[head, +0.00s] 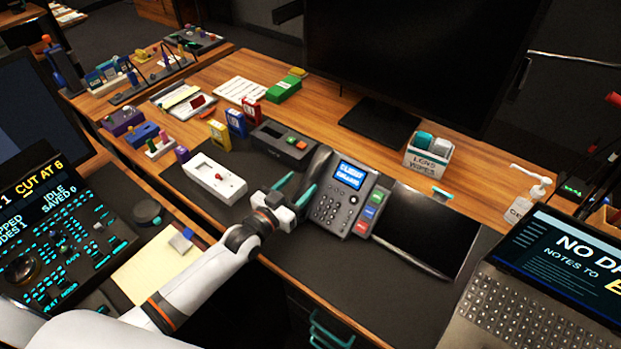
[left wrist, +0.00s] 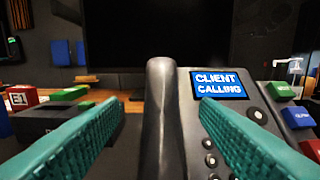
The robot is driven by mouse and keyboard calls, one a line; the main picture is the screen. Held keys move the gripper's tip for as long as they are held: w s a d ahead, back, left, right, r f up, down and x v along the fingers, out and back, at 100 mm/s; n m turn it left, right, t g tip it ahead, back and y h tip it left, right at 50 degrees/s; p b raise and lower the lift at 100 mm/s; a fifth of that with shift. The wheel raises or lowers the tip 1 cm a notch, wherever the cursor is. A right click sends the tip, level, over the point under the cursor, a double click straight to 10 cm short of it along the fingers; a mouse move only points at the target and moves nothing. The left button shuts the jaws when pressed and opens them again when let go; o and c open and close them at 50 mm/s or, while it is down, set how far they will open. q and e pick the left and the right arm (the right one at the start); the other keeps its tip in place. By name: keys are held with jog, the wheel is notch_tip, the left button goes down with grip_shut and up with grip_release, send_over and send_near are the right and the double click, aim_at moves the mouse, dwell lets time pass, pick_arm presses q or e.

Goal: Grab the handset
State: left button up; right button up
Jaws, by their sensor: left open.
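The desk phone (head: 346,195) stands on the dark desk mat, its lit screen reading "CLIENT CALLING" in the left wrist view (left wrist: 222,90). Its dark grey handset (head: 318,163) rests upright along the left side of the phone. My left gripper (head: 296,187) is open, with teal fingers, just in front of the phone's left side. In the left wrist view the handset (left wrist: 162,115) stands between the two spread fingers, with a gap on each side. The lower part of the handset is partly hidden by the gripper in the head view. My right gripper is not in view.
A black box with buttons (head: 283,143) stands close left of the handset. A white panel (head: 214,178) lies further left. A dark tablet (head: 425,230) lies right of the phone, then a laptop (head: 540,290). A large monitor (head: 420,60) and a wipes box (head: 428,158) stand behind.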

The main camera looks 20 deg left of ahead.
aim_at(309, 177)
pick_arm(q)
jog(key=x, duration=0.5)
jog(key=shift+w+d+f+p, duration=0.15)
jog(key=shift+f+p, duration=0.1)
jog(key=shift+p, duration=0.1)
jog(key=c, duration=1.1)
jog(key=shift+c, duration=0.3)
jog(key=shift+r, duration=0.15)
